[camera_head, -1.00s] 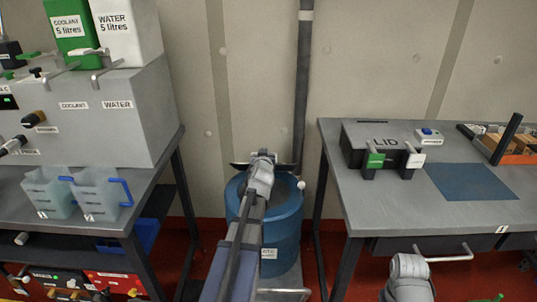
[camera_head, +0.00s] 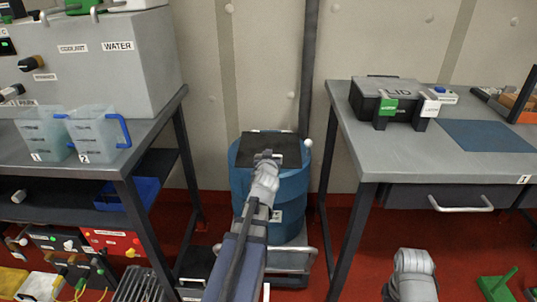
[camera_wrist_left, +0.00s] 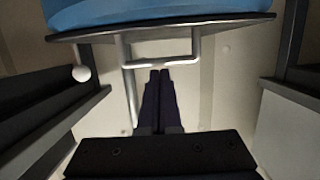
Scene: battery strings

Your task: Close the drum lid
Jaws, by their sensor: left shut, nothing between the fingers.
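The lid's edge (camera_wrist_left: 235,25) and the blue drum wall (camera_wrist_left: 150,10) show in the left wrist view. A metal bar handle (camera_wrist_left: 160,63) sticks out from the lid. My left gripper (camera_head: 264,158) is over the lid, fingers shut and empty. Its fingertips (camera_wrist_left: 160,73) are close to the handle; contact is unclear. Only part of my right arm shows at the bottom, without its fingers.
A white ball knob (camera_head: 308,143) sits beside the drum's right rim. The left bench (camera_head: 160,130) holds pitchers and a grey tank. The drum stands on a low metal trolley (camera_head: 300,258).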

